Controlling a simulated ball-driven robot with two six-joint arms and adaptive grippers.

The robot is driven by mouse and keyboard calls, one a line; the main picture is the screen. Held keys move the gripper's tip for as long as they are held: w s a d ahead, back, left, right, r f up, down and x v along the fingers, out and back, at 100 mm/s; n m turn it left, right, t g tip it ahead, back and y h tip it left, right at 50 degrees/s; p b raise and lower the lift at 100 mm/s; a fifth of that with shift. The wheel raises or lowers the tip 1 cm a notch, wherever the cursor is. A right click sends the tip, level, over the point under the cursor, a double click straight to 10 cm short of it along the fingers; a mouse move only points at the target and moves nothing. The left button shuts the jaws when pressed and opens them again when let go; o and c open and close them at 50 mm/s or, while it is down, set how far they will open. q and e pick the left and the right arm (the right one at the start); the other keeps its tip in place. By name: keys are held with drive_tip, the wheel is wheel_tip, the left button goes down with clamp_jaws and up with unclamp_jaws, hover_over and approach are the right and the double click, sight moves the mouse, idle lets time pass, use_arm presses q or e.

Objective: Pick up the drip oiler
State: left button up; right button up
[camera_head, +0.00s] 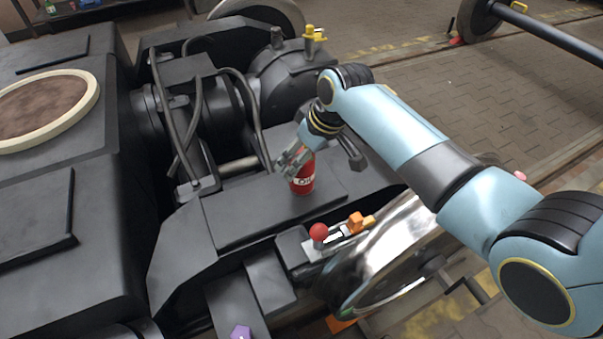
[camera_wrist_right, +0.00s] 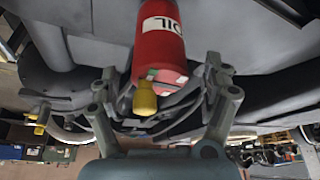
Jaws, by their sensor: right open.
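The drip oiler appears to be the red can (camera_head: 303,178) with a white OIL label. It stands upright on the dark flat ledge (camera_head: 235,212) of the bogie frame. My right gripper (camera_head: 288,160) is at the can's upper part, on its left side, and hides some of its top. In the right wrist view the red can (camera_wrist_right: 162,45) lies between the two spread fingers of my right gripper (camera_wrist_right: 160,78), with a yellow tip (camera_wrist_right: 145,98) towards the palm. The fingers look open, with gaps beside the can. My left gripper is not in view.
A red ball knob (camera_head: 318,232) and an orange block (camera_head: 357,222) sit near the ledge's front edge, above a shiny wheel (camera_head: 385,250). Black hoses (camera_head: 240,95) rise behind the ledge. A yellow fitting (camera_head: 314,42) tops the dark cylinder.

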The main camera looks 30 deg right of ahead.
drive_tip(key=shift+x, duration=0.8)
drive_tip(key=shift+s, duration=0.1)
drive_tip(key=c, duration=1.3)
drive_tip(key=shift+r, duration=0.1)
drive_tip(key=shift+c, duration=0.2)
